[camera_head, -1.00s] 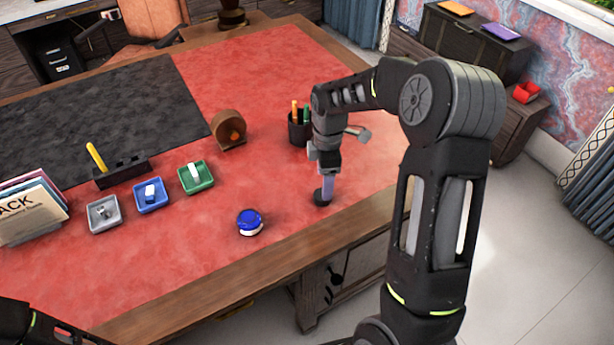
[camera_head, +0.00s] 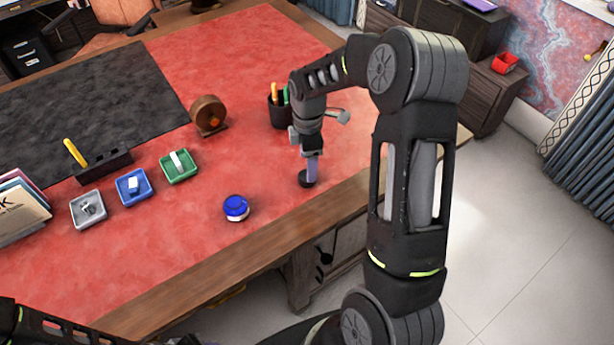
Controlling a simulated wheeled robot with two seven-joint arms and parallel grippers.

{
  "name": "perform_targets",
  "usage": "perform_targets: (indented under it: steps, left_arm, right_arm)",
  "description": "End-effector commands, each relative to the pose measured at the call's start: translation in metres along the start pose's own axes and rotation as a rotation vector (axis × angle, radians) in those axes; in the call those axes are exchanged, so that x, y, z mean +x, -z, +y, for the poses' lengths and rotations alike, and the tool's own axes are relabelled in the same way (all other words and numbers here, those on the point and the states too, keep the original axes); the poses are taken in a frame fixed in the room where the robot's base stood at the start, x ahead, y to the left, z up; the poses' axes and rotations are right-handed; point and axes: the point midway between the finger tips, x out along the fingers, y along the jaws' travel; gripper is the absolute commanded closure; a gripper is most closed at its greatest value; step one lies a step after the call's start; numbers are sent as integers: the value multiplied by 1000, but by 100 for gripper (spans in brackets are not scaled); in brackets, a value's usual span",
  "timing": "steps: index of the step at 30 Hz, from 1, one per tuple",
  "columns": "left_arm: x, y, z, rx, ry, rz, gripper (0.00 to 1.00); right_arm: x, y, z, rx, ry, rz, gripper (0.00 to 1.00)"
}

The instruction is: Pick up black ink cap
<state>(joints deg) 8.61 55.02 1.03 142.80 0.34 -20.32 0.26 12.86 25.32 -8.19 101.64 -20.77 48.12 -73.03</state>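The black ink cap (camera_head: 306,181) is a small dark round piece on the red desk top, near the front right edge. My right gripper (camera_head: 310,172) points straight down with its fingertips at the cap and partly covers it. The fingers look narrow and edge-on, so I cannot tell whether they are closed on the cap. A blue-topped ink bottle or cap (camera_head: 236,207) sits to the left of it on the desk. Only part of my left arm shows at the bottom left corner; its gripper is out of view.
A pen cup (camera_head: 280,112) stands just behind my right gripper. A round wooden object (camera_head: 208,115), green tray (camera_head: 179,166), blue tray (camera_head: 134,187) and grey tray (camera_head: 88,209) stand to the left. The desk's wooden front edge (camera_head: 215,265) is close by. The red surface around the cap is free.

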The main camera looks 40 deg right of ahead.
Motion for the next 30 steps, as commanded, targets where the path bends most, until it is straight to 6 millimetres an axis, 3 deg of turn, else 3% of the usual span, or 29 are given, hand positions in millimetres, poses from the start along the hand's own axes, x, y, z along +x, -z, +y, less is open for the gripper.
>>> perform_targets:
  steps: [5, 15, 30]
  left_arm:
    - [-5, 0, 2, -1, 1, -1, 64]
    - [-16, -2, 4, -4, 5, -5, 64]
    - [-15, -2, 4, -4, 5, -5, 64]
  right_arm:
    - [7, 0, -1, 0, 3, -1, 33]
    - [50, -2, 0, 0, 1, 0, 33]
    - [52, -1, 0, 0, -1, 0, 33]
